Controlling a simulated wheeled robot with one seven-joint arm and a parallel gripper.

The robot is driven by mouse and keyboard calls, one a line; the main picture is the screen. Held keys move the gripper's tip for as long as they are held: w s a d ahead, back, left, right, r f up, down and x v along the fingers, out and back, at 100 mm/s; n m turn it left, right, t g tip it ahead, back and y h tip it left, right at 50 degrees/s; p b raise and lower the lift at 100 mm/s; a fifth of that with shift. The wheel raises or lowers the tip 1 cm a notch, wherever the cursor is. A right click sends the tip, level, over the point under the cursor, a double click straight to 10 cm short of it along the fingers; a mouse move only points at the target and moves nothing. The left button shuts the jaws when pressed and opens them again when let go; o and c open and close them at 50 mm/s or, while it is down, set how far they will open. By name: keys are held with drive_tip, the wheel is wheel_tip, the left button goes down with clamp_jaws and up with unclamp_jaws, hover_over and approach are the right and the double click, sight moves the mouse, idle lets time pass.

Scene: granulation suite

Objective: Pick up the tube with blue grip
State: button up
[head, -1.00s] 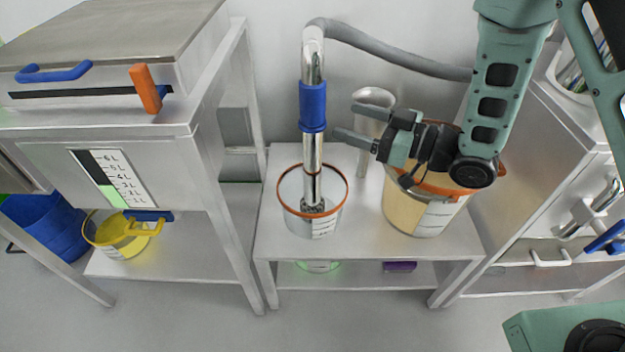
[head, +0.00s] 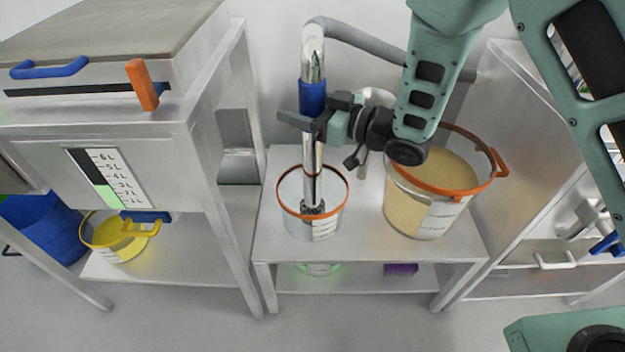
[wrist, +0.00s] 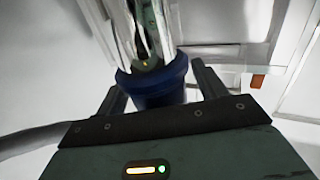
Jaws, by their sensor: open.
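The tube (head: 312,150) is a shiny metal pipe with a blue grip (head: 312,97). It stands upright, its lower end inside a clear, orange-rimmed container (head: 328,228) on the low table. My gripper (head: 300,122) is at the lower part of the blue grip, open. In the wrist view the blue grip (wrist: 155,85) lies between the two open fingers, and I cannot tell whether either finger touches it. The gripper hides part of the tube just below the grip in the head view.
A grey hose (head: 385,50) runs from the tube's top towards the right, behind my arm. A larger orange-rimmed bucket (head: 415,215) of tan material stands right of the container. A steel cabinet (head: 50,160) stands at left, and a shelf unit (head: 520,200) at right.

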clamp_jaws()
